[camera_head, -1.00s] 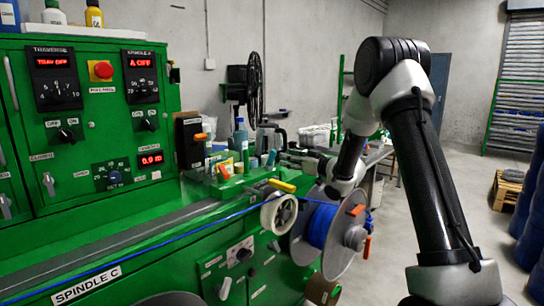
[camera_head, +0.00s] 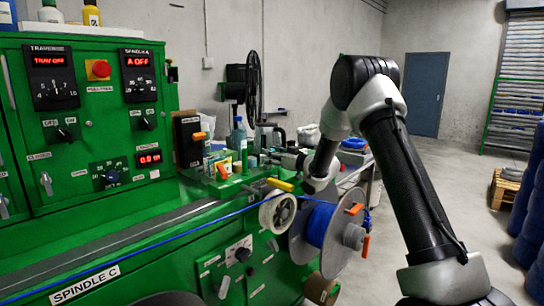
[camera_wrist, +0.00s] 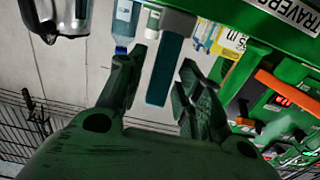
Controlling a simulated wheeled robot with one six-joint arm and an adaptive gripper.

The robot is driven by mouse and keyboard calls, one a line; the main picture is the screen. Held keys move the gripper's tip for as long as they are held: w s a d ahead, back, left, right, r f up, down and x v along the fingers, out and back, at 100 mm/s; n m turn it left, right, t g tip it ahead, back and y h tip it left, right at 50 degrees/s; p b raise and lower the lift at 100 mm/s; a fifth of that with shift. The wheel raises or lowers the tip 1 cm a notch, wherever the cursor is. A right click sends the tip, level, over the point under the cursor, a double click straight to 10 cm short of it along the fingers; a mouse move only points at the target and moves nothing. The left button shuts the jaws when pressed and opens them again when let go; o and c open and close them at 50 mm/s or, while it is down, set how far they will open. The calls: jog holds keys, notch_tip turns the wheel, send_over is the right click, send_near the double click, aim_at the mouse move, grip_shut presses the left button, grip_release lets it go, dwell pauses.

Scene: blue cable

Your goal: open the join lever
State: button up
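Several levers show on the green machine: an orange one (camera_head: 222,171), a yellow one (camera_head: 280,185), and orange ones on the spool at its upper (camera_head: 355,209) and lower (camera_head: 366,244) right. No label marks which is the join lever. An orange lever (camera_wrist: 285,90) also shows at the right in the wrist view. My gripper (camera_head: 262,158) is above and behind the yellow lever in the head view, pointing left. In the wrist view its two fingers (camera_wrist: 160,82) stand apart with nothing held between them; the orange lever lies outside them, to the right.
A blue cable (camera_head: 150,240) runs across the machine front (camera_head: 170,270) to the blue spool (camera_head: 320,224), past a white reel (camera_head: 277,212). Bottles, including a blue one (camera_head: 239,138), crowd the bench behind.

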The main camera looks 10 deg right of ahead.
grip_shut()
